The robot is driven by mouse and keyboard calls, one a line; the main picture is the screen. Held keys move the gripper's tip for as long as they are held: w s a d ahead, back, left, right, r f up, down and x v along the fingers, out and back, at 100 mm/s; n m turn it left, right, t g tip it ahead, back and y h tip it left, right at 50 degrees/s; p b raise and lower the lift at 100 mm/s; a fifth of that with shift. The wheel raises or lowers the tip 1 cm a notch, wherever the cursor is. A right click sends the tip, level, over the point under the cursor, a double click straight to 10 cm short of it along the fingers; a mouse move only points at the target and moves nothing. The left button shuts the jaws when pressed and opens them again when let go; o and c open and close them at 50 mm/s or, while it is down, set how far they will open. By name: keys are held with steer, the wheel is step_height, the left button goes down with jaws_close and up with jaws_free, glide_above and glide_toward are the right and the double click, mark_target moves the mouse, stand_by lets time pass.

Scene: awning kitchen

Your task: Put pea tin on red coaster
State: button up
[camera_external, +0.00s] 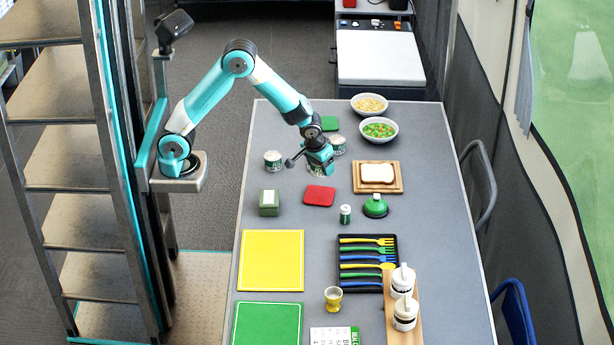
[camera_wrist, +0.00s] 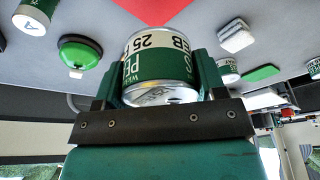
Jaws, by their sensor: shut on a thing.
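My gripper (camera_external: 318,160) is shut on a green and white tin, and its two fingers sit on either side of it. In the wrist view the held pea tin (camera_wrist: 155,65) shows a label with partly hidden letters starting "PE" and a metal end with a pull ring. In the external view the gripper mostly hides this tin. The red coaster (camera_external: 320,197) lies flat on the grey table, just below the gripper in the picture, with nothing on it. It also shows as a red patch at the top of the wrist view (camera_wrist: 145,10), beyond the tin.
Other tins stand at the left (camera_external: 273,161) and behind the gripper (camera_external: 338,145). A green coaster (camera_external: 329,123) lies farther back.

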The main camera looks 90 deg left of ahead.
mark_target(322, 193)
step_height(322, 193, down, 9)
steer(key=shift+f+b, duration=0.1)
steer(key=shift+b, duration=0.2)
steer(key=shift+f, duration=0.15)
steer(key=o, duration=1)
